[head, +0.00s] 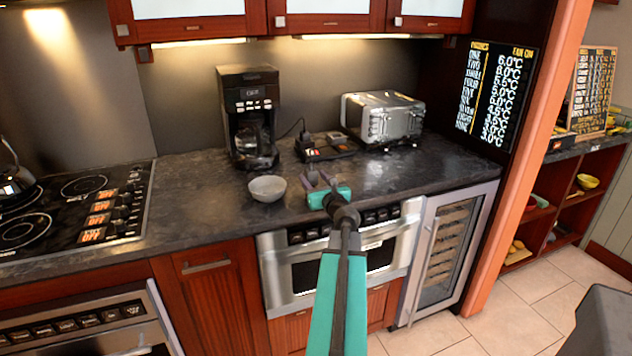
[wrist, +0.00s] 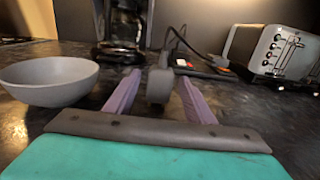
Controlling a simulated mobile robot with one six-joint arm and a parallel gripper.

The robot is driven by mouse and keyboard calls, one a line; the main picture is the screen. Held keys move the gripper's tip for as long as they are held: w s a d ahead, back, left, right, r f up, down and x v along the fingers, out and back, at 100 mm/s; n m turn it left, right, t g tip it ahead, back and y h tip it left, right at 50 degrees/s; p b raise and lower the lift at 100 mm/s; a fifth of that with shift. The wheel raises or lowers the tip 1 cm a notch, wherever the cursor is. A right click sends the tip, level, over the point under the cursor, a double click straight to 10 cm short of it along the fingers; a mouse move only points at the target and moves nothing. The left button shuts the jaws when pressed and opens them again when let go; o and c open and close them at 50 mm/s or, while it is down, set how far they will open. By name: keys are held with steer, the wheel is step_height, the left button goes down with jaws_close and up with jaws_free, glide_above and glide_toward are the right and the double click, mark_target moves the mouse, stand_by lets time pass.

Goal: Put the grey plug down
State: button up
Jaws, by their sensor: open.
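The grey plug (wrist: 159,86) is between the two purple fingers of my gripper (wrist: 160,76) in the wrist view, its dark cord rising behind it. A gap shows on each side of the plug, so the fingers are open around it. In the head view my gripper (head: 318,180) is low over the front of the counter, and the plug is too small to make out clearly.
A grey bowl (head: 267,188) stands just left of my gripper. A black coffee maker (head: 248,115), a socket block with red switches (head: 325,147) and a metal toaster (head: 384,116) stand behind. The cooktop (head: 75,205) is far left. Bare counter lies to the right.

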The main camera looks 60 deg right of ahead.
mark_target(313, 177)
steer(key=shift+r, duration=0.15)
steer(key=shift+v, duration=2.3)
steer(key=shift+s+a, duration=0.2)
steer(key=p+v, duration=0.2)
steer(key=p, duration=0.2)
steer(key=shift+r, duration=0.1)
steer(key=shift+s+p, duration=0.1)
steer(key=shift+p, duration=0.7)
steer(key=p, duration=0.5)
steer(key=shift+s+a, duration=0.2)
steer(key=p+v, duration=0.1)
steer(key=p, duration=0.6)
steer(key=shift+s+a+p, duration=0.2)
steer(key=shift+s+p, duration=0.1)
steer(key=shift+p+v, duration=0.3)
steer(key=shift+v, duration=0.9)
